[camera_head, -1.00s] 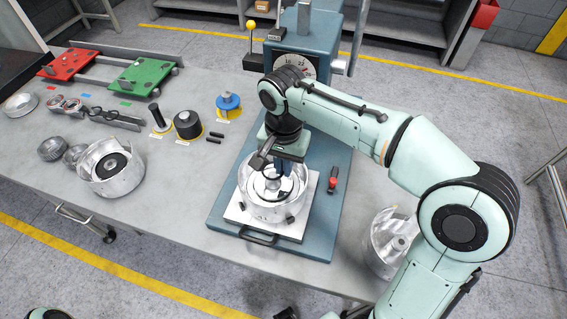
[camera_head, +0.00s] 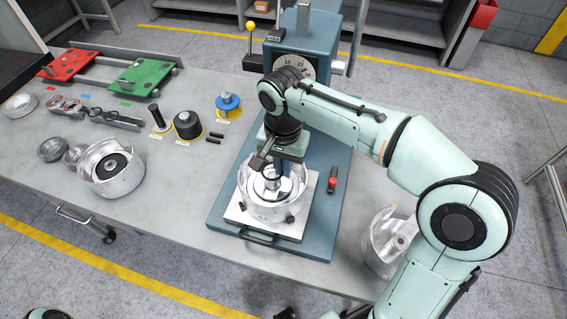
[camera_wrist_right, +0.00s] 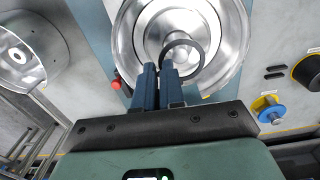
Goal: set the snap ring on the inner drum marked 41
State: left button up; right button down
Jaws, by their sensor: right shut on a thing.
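A thin dark snap ring (camera_wrist_right: 198,45) shows at the fingertips of my right gripper (camera_wrist_right: 160,68) in the right wrist view. The fingers are close together, shut on the ring's edge. The ring is over the open metal drum (camera_wrist_right: 125,38), near its central hub; I cannot tell whether it touches. In the head view the drum (camera_head: 246,199) stands on the press plate, and my right gripper (camera_head: 283,184) reaches down into it. No number 41 is legible.
The drum is on a white plate (camera_head: 236,216) on the blue press base (camera_head: 325,215). A red-handled item (camera_head: 332,183) lies to its right. Another metal drum (camera_head: 375,245) stands at the bench's right, and one (camera_head: 122,185) at the left. Black and blue tools stand behind.

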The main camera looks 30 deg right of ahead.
pick_arm(q)
jog(key=shift+w+r, duration=0.1)
dwell(0.3)
pick_arm(e)
jog(key=c, duration=1.2)
grip_release()
jog(key=shift+o, duration=0.2)
jog(key=shift+r+p, duration=1.8)
jog(key=shift+r, duration=0.65)
pick_arm(q)
jog(key=w+r+p, duration=0.2)
jog(key=w+r, duration=0.3)
jog(key=r, duration=0.2)
jog(key=shift+w+r+t+p, duration=0.2)
jog(key=shift+r+t+p, duration=0.1)
jog(key=shift+r, duration=0.05)
pick_arm(e)
jog(key=r, duration=0.4)
jog(key=shift+s+a+r, duration=0.15)
jog(key=shift+s+a, duration=0.05)
